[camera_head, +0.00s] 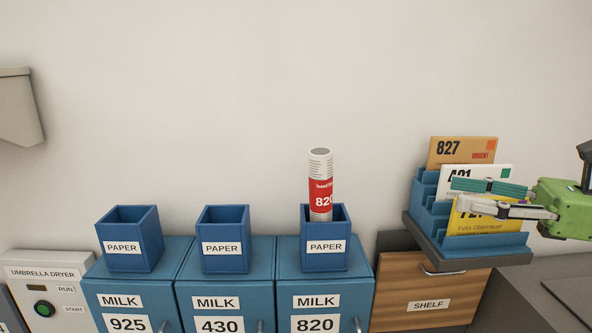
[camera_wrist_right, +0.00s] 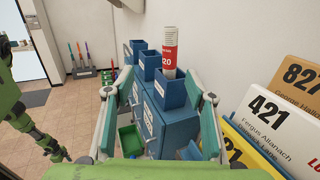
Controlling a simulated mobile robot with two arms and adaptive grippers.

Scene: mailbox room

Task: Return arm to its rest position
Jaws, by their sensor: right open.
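My right gripper (camera_head: 457,197) is at the right of the head view, in front of the letter rack, with its arm coming in from the right edge. In the right wrist view its two teal-padded fingers (camera_wrist_right: 163,88) are spread apart with nothing held between them. A rolled paper (camera_head: 320,184) with a red label 820 stands upright in the right-hand blue paper box (camera_head: 325,262). It also shows in the right wrist view (camera_wrist_right: 169,50), beyond the fingers. Part of my green left arm, with the left gripper (camera_wrist_right: 60,153), shows at the left there; its jaws are unclear.
The blue letter rack (camera_head: 424,187) holds letters 827, 421 and a yellow one partly hidden by my gripper. It stands on a wooden shelf drawer (camera_head: 400,285). Blue milk boxes (camera_head: 222,277) and an umbrella dryer (camera_head: 45,290) stand leftward.

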